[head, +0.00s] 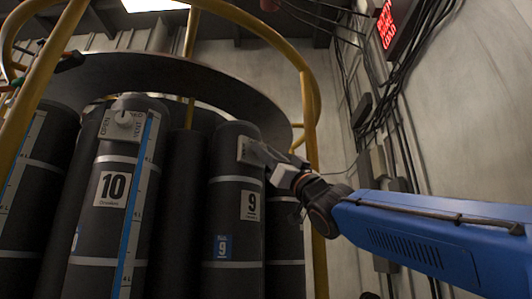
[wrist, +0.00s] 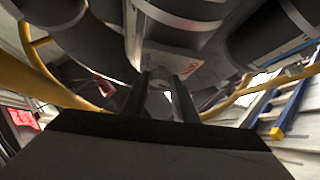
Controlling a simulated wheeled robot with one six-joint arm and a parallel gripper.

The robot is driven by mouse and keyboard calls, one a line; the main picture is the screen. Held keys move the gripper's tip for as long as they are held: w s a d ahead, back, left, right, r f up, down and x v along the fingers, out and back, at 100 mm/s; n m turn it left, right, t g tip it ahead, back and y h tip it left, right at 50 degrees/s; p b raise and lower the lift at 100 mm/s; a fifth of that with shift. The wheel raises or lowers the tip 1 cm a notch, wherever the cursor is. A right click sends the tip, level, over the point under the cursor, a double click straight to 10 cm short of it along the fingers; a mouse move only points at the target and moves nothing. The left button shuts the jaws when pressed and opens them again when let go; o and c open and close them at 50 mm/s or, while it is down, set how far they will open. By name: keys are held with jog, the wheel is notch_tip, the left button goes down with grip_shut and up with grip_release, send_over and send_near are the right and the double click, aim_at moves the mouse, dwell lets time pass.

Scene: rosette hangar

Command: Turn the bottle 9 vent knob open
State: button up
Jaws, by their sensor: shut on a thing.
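Bottle 9 (head: 236,205) is a dark upright cylinder with a white "9" label, right of centre in the head view. The plate (wrist: 172,62) behind the knob carries small red lettering. The knob's exact angle is hard to tell.
Bottle 10 (head: 112,200) stands to the left, its own knob (head: 124,119) between "OPEN" and "VENT" marks. A yellow rail (head: 308,130) curves around the rack close to my arm. Cables (head: 385,110) and a red display (head: 388,25) are on the right wall.

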jog(key=shift+w+d+r+n+g+y, duration=0.1)
jog(key=shift+n+g+y, duration=0.65)
jog(key=shift+n+g, duration=1.35)
jog(key=shift+w+d+n+g+y, duration=0.1)
jog(key=shift+n+g+y, duration=0.65)
jog(key=shift+n+g, duration=1.3)
jog(key=shift+s+n+t, duration=0.1)
jog(key=shift+n+t, duration=0.15)
jog(key=o, duration=1.1)
jog(key=v, duration=1.7)
jog(key=shift+f, duration=0.25)
jog(key=shift+d, duration=0.1)
